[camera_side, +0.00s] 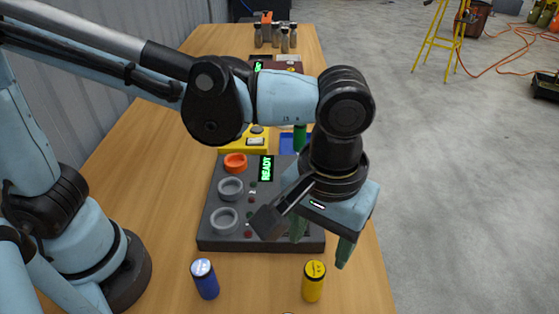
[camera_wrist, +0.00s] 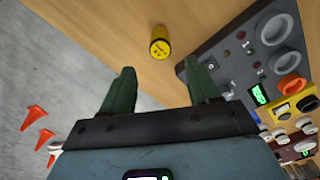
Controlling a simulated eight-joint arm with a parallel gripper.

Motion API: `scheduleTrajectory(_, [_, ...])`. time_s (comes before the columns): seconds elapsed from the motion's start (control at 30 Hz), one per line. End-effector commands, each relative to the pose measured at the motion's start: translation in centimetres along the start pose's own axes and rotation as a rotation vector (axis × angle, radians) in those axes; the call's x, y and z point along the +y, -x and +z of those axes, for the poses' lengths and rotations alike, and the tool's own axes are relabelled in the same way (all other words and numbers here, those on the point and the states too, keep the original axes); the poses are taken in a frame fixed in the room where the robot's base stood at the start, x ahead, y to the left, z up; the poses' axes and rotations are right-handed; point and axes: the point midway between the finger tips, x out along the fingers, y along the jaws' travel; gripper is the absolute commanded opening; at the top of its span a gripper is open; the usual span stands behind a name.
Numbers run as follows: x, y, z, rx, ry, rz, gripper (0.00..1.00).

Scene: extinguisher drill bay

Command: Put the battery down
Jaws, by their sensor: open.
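A yellow battery (camera_side: 314,283) stands upright on the wooden table near the front, in front of the dark console. It also shows in the wrist view (camera_wrist: 160,48), beyond my fingertips and roughly centred between them. A blue battery (camera_side: 206,281) stands on the table to the left. A green cylinder (camera_side: 299,138), perhaps another battery, stands behind the console, partly hidden by my arm. My gripper (camera_side: 320,244) is open and empty, over the console's right front edge, behind and above the yellow battery. Its two green fingers are spread wide in the wrist view (camera_wrist: 159,75).
The console (camera_side: 262,238) has two grey rings, an orange ring (camera_side: 235,162) and a lit READY display. A yellow box (camera_side: 243,145) and blue tray (camera_side: 287,145) sit behind it. Several small cylinders stand at the far end. The table's right edge is close to my gripper.

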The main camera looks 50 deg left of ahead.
Motion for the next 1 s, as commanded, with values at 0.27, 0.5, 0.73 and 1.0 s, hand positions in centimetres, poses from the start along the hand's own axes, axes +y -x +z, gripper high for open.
scheduleTrajectory(0.27, [-3.4, 1.1, -2.7, 0.049, -0.012, 0.061, 0.61])
scheduleTrajectory(0.5, [-13.1, 1.6, -7.7, 0.268, -0.077, 0.164, 0.61])
scheduleTrajectory(0.73, [-21.5, 1.0, -9.4, 0.507, -0.144, 0.126, 0.61])
scheduleTrajectory(1.0, [-25.2, 0.5, -9.6, 0.618, -0.186, 0.061, 0.61])
